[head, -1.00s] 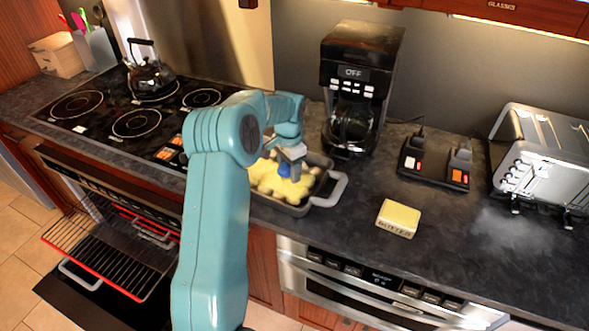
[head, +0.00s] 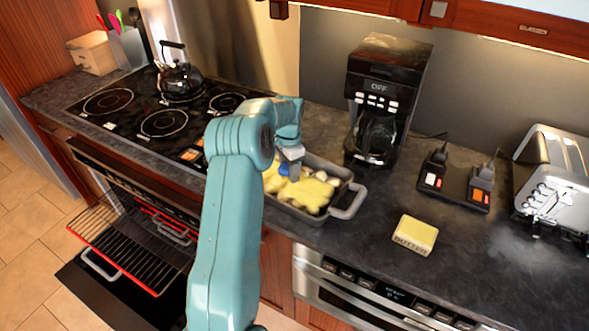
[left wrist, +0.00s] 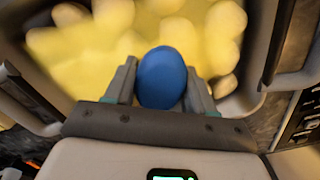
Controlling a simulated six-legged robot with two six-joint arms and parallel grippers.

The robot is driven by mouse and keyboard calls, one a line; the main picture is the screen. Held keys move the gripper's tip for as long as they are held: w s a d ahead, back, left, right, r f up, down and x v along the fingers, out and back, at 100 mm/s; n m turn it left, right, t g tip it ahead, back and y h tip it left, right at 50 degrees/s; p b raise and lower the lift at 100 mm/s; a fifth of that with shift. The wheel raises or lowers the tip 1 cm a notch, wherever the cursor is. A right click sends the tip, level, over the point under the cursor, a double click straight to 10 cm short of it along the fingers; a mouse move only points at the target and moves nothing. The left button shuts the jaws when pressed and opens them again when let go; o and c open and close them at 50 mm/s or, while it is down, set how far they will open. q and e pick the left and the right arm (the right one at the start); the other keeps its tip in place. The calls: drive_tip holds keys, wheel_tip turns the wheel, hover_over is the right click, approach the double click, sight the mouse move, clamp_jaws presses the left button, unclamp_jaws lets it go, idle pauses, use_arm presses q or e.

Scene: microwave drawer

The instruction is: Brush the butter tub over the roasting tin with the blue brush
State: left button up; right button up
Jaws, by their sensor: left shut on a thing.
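The roasting tin (head: 305,213) is dark grey with light handles and stands on the counter right of the cooktop. It holds yellow-coated rounded pieces, with some paler ones showing at its right end. My left gripper (head: 291,160) is over the tin, shut on the blue brush (head: 284,168). In the left wrist view, the brush's rounded blue end (left wrist: 162,78) sits between the two fingers, above the yellow pieces; its bristles are hidden. The butter tub (head: 414,234), a small yellow block with lettering on its side, stands on the counter right of the tin. My right gripper is not in view.
A coffee maker (head: 385,95) stands behind the tin. A dark two-part device (head: 455,182) and a toaster (head: 555,180) are to the right. A kettle (head: 178,75) is on the cooktop. The oven door below is open with its rack (head: 135,240) out.

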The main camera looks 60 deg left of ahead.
use_arm(q)
drive_tip(key=shift+s+a+p, duration=0.25)
drive_tip(key=shift+s+a, duration=0.15)
drive_tip(key=shift+a, duration=0.35)
drive_tip(key=shift+s+a+p, duration=0.2)
drive_tip(key=shift+s+a, duration=0.15)
drive_tip(key=shift+a, duration=0.35)
drive_tip(key=shift+s+a+p, duration=0.2)
drive_tip(key=shift+a+p, duration=0.1)
drive_tip(key=shift+a, duration=0.1)
drive_tip(key=shift+s+a+p, duration=0.3)
drive_tip(key=shift+s+a, duration=0.05)
drive_tip(key=shift+a, duration=0.35)
drive_tip(key=shift+s+a+p, duration=0.25)
drive_tip(key=shift+s+a, duration=0.05)
drive_tip(key=shift+a, duration=0.35)
drive_tip(key=shift+r, duration=0.1)
drive_tip(key=shift+r, duration=2.95)
drive_tip(key=shift+r, duration=0.1)
drive_tip(key=shift+r, duration=1.4)
